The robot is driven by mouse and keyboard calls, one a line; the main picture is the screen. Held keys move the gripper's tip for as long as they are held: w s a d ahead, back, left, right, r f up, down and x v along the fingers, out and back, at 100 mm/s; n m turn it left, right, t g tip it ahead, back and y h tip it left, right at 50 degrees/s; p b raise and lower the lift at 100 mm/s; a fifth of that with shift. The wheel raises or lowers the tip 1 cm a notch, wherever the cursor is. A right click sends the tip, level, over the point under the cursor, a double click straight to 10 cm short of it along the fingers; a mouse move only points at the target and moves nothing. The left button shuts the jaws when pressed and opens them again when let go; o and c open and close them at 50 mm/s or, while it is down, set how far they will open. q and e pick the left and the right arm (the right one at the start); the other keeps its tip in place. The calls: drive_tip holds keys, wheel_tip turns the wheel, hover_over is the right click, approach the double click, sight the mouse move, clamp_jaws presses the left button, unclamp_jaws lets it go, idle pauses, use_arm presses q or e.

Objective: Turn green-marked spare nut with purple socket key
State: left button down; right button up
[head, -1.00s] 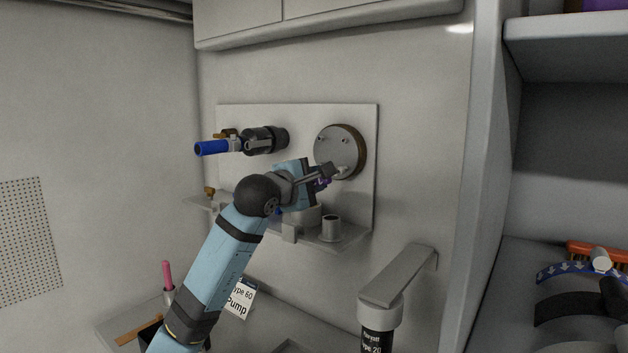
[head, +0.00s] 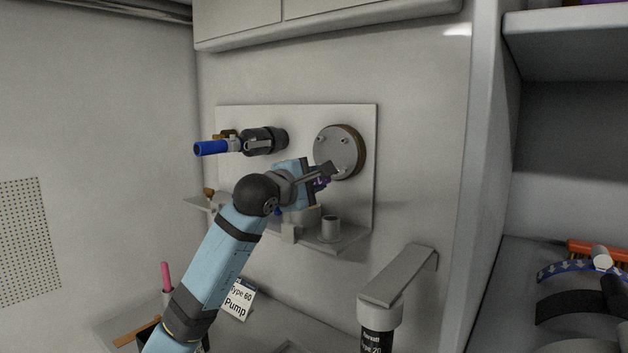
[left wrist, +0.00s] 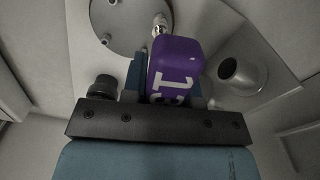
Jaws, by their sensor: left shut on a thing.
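The purple socket key (left wrist: 176,68) is between the fingers of my left gripper (left wrist: 165,85) in the left wrist view, its white lettering towards the camera. Only a sliver of purple (head: 321,184) shows by the left gripper (head: 328,174) in the head view. My left gripper is shut on the key in front of the lower part of a round grey disc (head: 342,146) with several small studs. In the wrist view the key's metal end points at a stud (left wrist: 160,22) on the disc (left wrist: 135,18); I cannot tell whether they touch. No green mark can be made out. My right gripper is out of view.
A black fitting with a blue handle (head: 212,148) sticks out from the panel left of the disc. Below is a small shelf (head: 345,238) with a grey cup (head: 331,226). A grey bracket (head: 398,277) juts out at lower right.

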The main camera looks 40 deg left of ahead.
use_arm(q)
drive_tip(key=shift+w+a, duration=0.1)
drive_tip(key=shift+w, duration=0.7)
idle(1.0)
drive_tip(key=shift+b, duration=0.4)
drive_tip(key=shift+m, duration=0.7)
drive_tip(key=shift+m+b, duration=0.45)
drive_tip(key=shift+m, duration=0.15)
